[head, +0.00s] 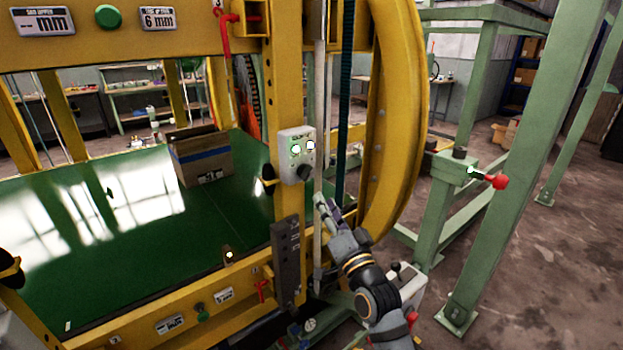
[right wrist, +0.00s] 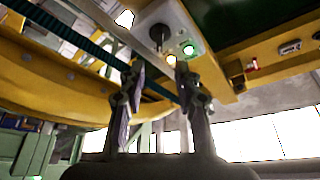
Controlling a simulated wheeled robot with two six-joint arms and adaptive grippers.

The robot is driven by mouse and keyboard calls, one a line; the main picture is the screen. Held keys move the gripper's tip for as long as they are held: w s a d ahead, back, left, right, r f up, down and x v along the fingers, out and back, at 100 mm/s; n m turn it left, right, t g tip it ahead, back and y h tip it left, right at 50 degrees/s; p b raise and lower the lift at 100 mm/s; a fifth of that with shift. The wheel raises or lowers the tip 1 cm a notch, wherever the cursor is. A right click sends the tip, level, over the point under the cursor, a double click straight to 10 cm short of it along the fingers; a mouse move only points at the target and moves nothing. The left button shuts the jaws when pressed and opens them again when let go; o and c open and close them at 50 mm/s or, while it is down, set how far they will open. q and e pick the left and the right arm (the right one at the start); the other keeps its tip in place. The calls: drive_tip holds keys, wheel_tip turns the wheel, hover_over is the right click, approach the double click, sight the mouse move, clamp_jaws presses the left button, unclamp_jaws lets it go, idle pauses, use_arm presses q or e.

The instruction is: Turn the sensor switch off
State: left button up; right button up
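The sensor switch is a small pale box (head: 296,150) on the yellow upright post, with two lit lamps, one greenish and one white, and a dark round knob (head: 304,173) at its lower right. In the right wrist view the box (right wrist: 172,18) is at the top, with its dark knob (right wrist: 159,34) facing me and its lamps lit. My right gripper (head: 327,203) is below and slightly right of the box, apart from it. In the right wrist view its two fingers (right wrist: 160,72) stand apart with nothing held, the knob beyond their tips. My left gripper is not in view.
A yellow ring (head: 402,120) curves right of the post. A thin grey rod (head: 319,110) and dark belt (head: 345,90) run vertically beside the box. A cardboard box (head: 201,160) sits on the green bed (head: 130,215). A red-knobbed lever (head: 490,179) is at right.

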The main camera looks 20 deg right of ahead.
sight(309, 175)
drive_tip(key=p+x, duration=0.1)
drive_tip(key=x, duration=0.9)
drive_tip(key=shift+p, duration=0.3)
drive_tip(key=shift+f, duration=0.1)
clamp_jaws()
